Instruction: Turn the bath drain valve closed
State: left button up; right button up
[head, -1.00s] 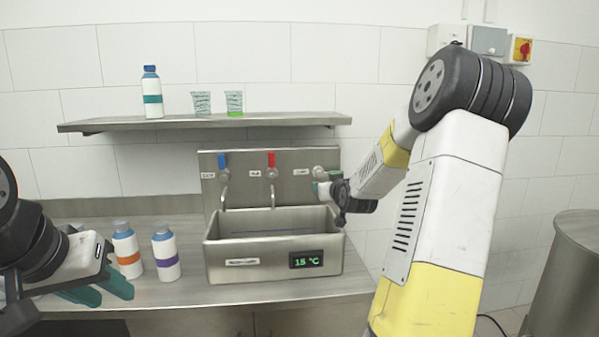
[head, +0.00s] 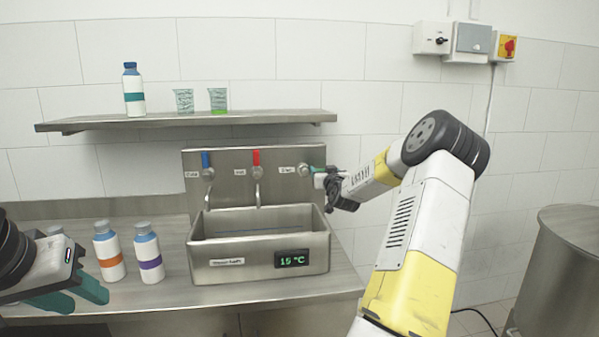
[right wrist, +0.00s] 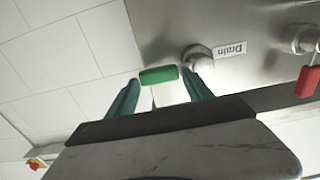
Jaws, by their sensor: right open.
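The drain valve (head: 304,169) is at the right end of the steel panel behind the bath (head: 258,262), beside a "Drain" label. In the right wrist view, its round body (right wrist: 198,58) and green handle (right wrist: 159,75) show, with the handle sticking out sideways from the body. My right gripper (right wrist: 162,88) is open, its teal fingers on either side of the handle. Whether they touch it I cannot tell. In the head view the right gripper (head: 321,178) partly covers the handle. My left gripper (head: 85,295) is open and empty at the lower left.
Bottles with orange (head: 109,252) and purple (head: 149,254) bands stand left of the bath, near my left gripper. Blue (head: 205,160) and red (head: 256,158) tap levers are on the panel. A shelf (head: 250,118) above holds a bottle and two cups. The bath display reads 15 °C.

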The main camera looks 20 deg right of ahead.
grip_shut()
dwell(0.4)
jog(key=shift+w+a+r+n, duration=0.3)
jog(key=shift+a+r+n, duration=0.75)
jog(key=shift+n, duration=1.95)
jog(key=shift+w+a+r+n, duration=0.25)
jog(key=shift+a+r+n, duration=0.75)
jog(key=shift+n, duration=2)
jog(key=shift+w+a+r+n, duration=0.45)
jog(key=shift+a+n, duration=1.05)
jog(key=shift+n, duration=1.5)
jog(key=shift+s, duration=0.1)
grip_release()
